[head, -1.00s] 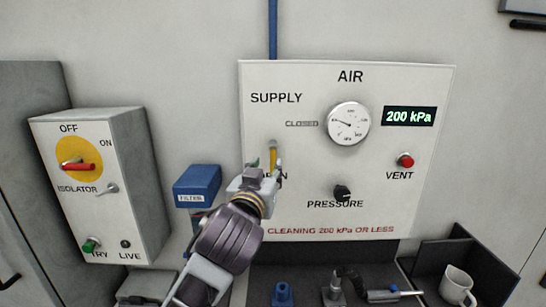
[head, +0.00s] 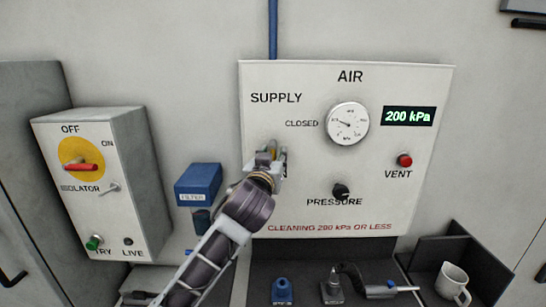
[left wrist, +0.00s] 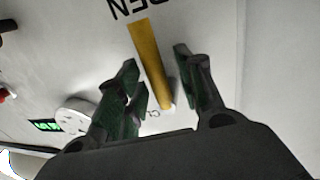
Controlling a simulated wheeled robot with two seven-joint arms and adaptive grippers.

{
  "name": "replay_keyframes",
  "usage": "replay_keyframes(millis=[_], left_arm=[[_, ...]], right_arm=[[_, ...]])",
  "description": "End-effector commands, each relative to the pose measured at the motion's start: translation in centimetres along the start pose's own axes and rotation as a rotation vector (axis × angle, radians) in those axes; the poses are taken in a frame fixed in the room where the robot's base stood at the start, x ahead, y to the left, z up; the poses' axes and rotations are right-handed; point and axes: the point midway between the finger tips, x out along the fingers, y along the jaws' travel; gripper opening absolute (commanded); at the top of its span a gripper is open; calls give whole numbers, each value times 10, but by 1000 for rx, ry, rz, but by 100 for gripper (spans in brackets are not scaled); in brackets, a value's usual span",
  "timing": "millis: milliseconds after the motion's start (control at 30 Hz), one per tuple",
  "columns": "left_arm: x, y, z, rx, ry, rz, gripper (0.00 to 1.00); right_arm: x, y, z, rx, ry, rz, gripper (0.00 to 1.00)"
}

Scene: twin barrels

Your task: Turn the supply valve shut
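The supply valve's yellow lever (head: 273,148) is on the white AIR panel, below the SUPPLY label, pointing down toward the OPEN mark. My left gripper (head: 268,157) is at the lever and hides its lower part and most of the OPEN lettering in the head view. In the left wrist view the yellow lever (left wrist: 151,65) runs between the two fingers of my left gripper (left wrist: 157,62). The fingers are apart, with a gap showing on both sides of the lever. The CLOSED label (head: 301,124) is up and right of the lever. My right gripper is not in view.
On the panel are a gauge (head: 348,124), a 200 kPa display (head: 408,116), a red vent button (head: 405,160) and a black pressure knob (head: 341,191). A blue filter (head: 198,183) and the isolator box (head: 135,185) stand left. A mug (head: 452,283) sits lower right.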

Motion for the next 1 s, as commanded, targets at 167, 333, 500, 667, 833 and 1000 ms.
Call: replay_keyframes(millis=[167, 333, 500, 667, 833, 1000], left_arm=[[1, 0, 0, 0, 0, 0, 37], [1, 0, 0, 0, 0, 0, 31], [0, 0, 0, 0, 0, 1, 9], [0, 1, 0, 0, 0, 2, 0], [0, 1, 0, -1, 0, 3, 0], [3, 1, 1, -11, 1, 4, 0]], right_arm=[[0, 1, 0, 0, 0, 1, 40], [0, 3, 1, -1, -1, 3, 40], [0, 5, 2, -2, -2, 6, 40], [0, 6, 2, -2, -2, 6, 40], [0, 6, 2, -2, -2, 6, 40], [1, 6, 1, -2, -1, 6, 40]])
